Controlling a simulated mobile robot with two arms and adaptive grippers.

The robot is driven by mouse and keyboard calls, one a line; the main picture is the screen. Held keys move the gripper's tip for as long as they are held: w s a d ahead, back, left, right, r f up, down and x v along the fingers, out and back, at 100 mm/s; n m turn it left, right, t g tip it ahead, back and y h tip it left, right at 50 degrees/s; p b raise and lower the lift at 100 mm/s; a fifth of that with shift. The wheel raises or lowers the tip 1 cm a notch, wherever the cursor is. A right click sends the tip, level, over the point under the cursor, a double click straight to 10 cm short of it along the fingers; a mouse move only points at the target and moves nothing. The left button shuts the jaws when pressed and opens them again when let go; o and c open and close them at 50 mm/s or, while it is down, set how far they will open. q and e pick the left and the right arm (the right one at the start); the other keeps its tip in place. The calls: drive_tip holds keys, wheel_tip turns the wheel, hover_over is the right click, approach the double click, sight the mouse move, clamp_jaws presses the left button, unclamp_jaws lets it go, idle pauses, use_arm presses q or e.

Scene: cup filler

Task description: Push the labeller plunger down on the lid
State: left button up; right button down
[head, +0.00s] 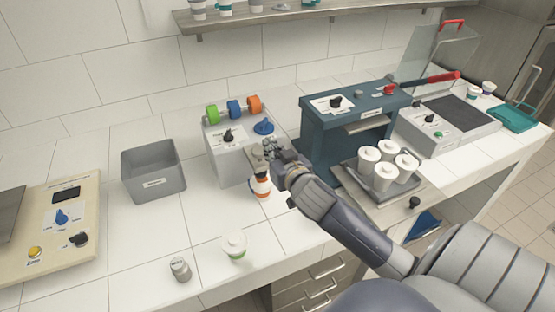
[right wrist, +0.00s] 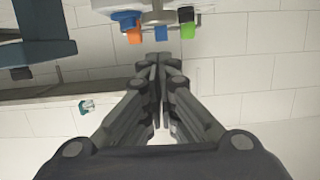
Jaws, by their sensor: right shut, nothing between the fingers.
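The labeller (head: 232,150) is a pale grey box in the middle of the counter, with a dial on its top and green, blue and orange rolls at its back. A blue round knob (head: 263,127) stands on its right side; I cannot tell whether this is the plunger. A lidded white cup with an orange band (head: 260,187) stands at its front, below a grey part, its top partly hidden. My right gripper (head: 270,150) is shut and empty, close above that part; contact cannot be told. In the right wrist view its fingers (right wrist: 158,62) are together, pointing at the rolls (right wrist: 187,24).
A grey bin (head: 153,171) stands left of the labeller. A blue machine (head: 350,128) stands right of it, with a tray (head: 352,190) of several white cups in front.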

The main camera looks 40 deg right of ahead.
drive_tip(key=b+v, duration=0.1)
drive_tip(key=v, duration=0.3)
drive_tip(key=shift+s+r, duration=0.15)
drive_tip(key=shift+s, duration=0.15)
